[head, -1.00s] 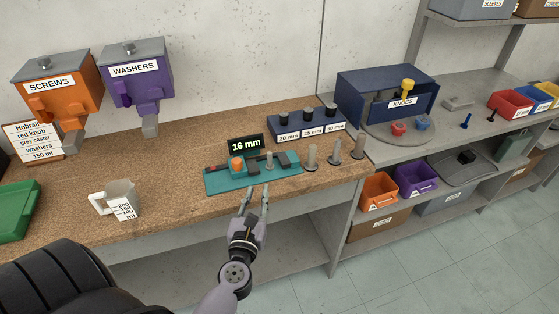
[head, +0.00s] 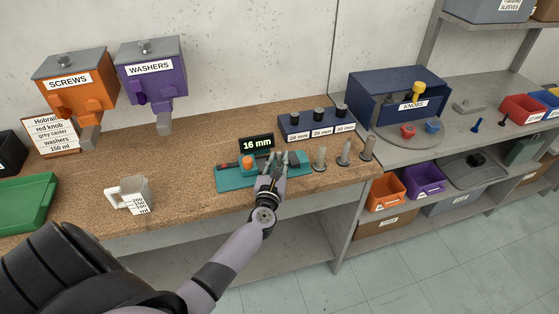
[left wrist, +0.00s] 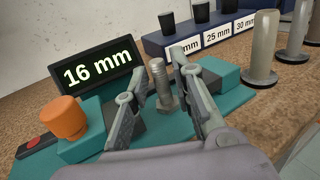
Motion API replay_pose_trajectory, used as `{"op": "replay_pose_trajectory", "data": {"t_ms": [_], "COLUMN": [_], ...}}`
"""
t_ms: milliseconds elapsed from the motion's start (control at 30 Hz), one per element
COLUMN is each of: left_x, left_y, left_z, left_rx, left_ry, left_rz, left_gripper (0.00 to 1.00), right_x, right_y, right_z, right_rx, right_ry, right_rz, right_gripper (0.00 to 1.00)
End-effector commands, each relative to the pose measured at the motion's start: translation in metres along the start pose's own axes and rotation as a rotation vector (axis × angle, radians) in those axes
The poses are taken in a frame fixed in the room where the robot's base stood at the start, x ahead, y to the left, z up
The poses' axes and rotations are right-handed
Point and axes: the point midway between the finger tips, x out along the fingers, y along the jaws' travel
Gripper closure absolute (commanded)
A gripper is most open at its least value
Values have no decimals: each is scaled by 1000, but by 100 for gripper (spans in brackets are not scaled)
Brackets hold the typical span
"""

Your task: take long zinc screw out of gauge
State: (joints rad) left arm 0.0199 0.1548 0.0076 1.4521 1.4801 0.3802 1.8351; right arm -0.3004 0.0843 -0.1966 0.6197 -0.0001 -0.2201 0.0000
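The teal gauge (head: 233,184) lies on the workbench, with an orange knob (head: 247,161) and a display (head: 257,143) reading 16 mm. My left gripper (head: 281,158) is over the gauge. In the left wrist view its open fingers (left wrist: 160,72) stand on either side of the screw, with a gap visible beside it. The gripper hides most of the screw in the head view. My right gripper is not in view.
Several grey posts, one of them here (head: 320,158), stand right of the gauge. A blue block (head: 315,126) with length labels is behind it. A measuring jug (head: 130,193) stands left. Screws (head: 75,90) and washers (head: 152,78) dispensers hang on the wall.

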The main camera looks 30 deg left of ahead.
Motion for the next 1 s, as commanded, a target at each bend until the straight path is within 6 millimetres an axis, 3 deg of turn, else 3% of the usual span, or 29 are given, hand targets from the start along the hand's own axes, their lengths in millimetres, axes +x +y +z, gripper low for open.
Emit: {"op": "replay_pose_trajectory", "data": {"t_ms": [333, 667, 1000], "left_x": [7, 7, 7], "left_y": [1, 0, 0], "left_z": [0, 0, 0], "left_rx": [1, 0, 0], "left_ry": [1, 1, 0], "left_rz": [1, 1, 1], "left_gripper": [78, 100, 100], "right_x": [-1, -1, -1], "right_y": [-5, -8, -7], "right_z": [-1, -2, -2], "right_rx": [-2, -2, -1], "right_ry": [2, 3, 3], "right_rz": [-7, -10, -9], "right_gripper": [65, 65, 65]}}
